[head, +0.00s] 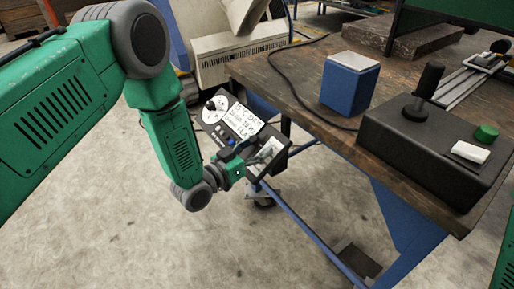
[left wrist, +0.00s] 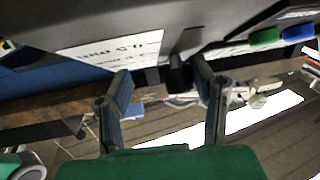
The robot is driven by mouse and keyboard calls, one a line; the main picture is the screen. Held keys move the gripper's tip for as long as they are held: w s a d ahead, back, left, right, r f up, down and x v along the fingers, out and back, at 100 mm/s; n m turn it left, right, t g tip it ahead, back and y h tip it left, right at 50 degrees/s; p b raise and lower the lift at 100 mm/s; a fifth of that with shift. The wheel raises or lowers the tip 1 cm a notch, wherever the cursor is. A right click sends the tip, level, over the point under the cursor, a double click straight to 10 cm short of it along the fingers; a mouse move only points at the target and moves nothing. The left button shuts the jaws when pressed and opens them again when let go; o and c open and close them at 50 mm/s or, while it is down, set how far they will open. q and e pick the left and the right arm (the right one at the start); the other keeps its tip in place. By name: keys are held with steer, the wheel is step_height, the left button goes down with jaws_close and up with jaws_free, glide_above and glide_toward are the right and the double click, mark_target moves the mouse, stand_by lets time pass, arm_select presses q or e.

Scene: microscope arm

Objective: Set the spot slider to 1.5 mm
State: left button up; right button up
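The control panel (head: 222,118) is a tilted dark box with a white printed label, a round dial and small buttons, beside the table. My left gripper (head: 264,157) is at the panel's lower right side. In the left wrist view the left gripper (left wrist: 163,74) is open, its two dark fingers apart. A small black slider knob (left wrist: 180,76) sticks out from the panel between the fingertips, closer to the right finger, with no clear grip on it. An upside-down white scale label (left wrist: 115,48) reading about 0.5 mm is beside it. The slider's exact setting cannot be read. My right gripper is out of view.
A wooden-topped table (head: 300,82) with a blue frame stands right of the panel. On it are a blue block (head: 347,88) and a black joystick box (head: 425,140). A green button (left wrist: 264,38) and a blue button (left wrist: 297,33) are near the slider.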

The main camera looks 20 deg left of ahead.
mark_target(250, 139)
arm_select(q)
steer(key=shift+a+f, duration=0.2)
steer(key=shift+a, duration=0.15)
steer(key=c, duration=0.3)
steer(key=a, duration=0.3)
steer(key=shift+f, duration=0.2)
jaws_close()
steer(key=shift+a+r, duration=0.1)
steer(key=shift+a, duration=0.15)
steer(key=w+d+r, duration=0.1)
steer(key=w+d+r+p, duration=0.1)
steer(key=d, duration=0.1)
steer(key=shift+d, duration=0.3)
steer(key=shift+a, duration=0.1)
steer(key=shift+c, duration=0.4)
jaws_free()
steer(key=shift+a+f, duration=0.1)
steer(key=shift+a, duration=0.25)
steer(key=o, duration=0.4)
steer(key=shift+s+a, duration=0.1)
steer(key=shift+a, duration=0.25)
steer(key=shift+s+a+f, duration=0.1)
steer(key=shift+a, duration=0.1)
steer(key=shift+d, duration=0.9)
steer(key=shift+s, duration=0.25)
steer(key=shift+v, duration=5.75)
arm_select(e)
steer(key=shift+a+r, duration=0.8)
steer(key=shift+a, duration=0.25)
